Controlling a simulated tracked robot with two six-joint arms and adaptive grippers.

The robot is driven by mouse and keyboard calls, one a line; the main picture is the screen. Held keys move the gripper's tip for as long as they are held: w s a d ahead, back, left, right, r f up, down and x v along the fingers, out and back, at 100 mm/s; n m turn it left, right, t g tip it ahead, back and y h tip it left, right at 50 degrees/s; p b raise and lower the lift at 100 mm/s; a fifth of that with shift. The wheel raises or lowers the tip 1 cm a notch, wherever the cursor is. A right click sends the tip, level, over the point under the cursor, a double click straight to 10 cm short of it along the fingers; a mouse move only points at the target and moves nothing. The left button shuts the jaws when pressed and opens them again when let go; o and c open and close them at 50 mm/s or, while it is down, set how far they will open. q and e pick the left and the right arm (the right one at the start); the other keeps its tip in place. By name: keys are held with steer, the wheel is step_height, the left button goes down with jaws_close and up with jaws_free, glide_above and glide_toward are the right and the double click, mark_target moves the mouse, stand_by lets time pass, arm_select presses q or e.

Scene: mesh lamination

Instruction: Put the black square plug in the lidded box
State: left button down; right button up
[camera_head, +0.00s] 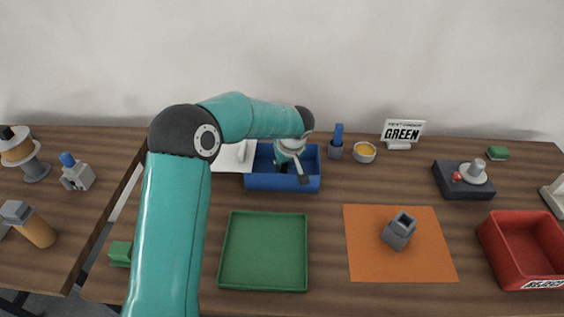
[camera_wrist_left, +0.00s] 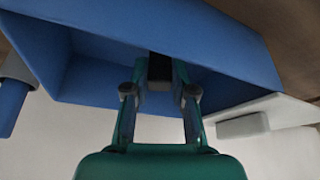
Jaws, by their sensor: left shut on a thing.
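The blue box (camera_head: 284,183) stands at the back middle of the table, open at the top. A white lid (camera_head: 229,158) with a small raised handle lies off it, just left of the box; it also shows in the left wrist view (camera_wrist_left: 275,113). My left gripper (camera_head: 283,168) is over the box opening and points down into it. In the left wrist view, the gripper (camera_wrist_left: 159,84) is shut on the black square plug (camera_wrist_left: 159,70), between the box walls (camera_wrist_left: 215,30). Whether the plug touches the floor of the box cannot be told. My right gripper is not in view.
A blue-topped bottle (camera_head: 337,148) and a yellow-filled bowl (camera_head: 364,152) stand right of the box. In front are a green tray (camera_head: 264,282) and an orange mat (camera_head: 365,262) with a grey block (camera_head: 399,231). A red bin (camera_head: 500,262) is at right.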

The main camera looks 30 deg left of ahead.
arm_select(q)
steer(key=c, duration=1)
jaws_free()
steer(key=shift+o, duration=0.2)
steer(key=shift+r, duration=0.1)
steer(key=shift+d+r, duration=0.1)
steer(key=shift+r, duration=0.15)
steer(key=b+v, duration=0.1)
steer(key=v, duration=1)
steer(key=shift+r, duration=0.2)
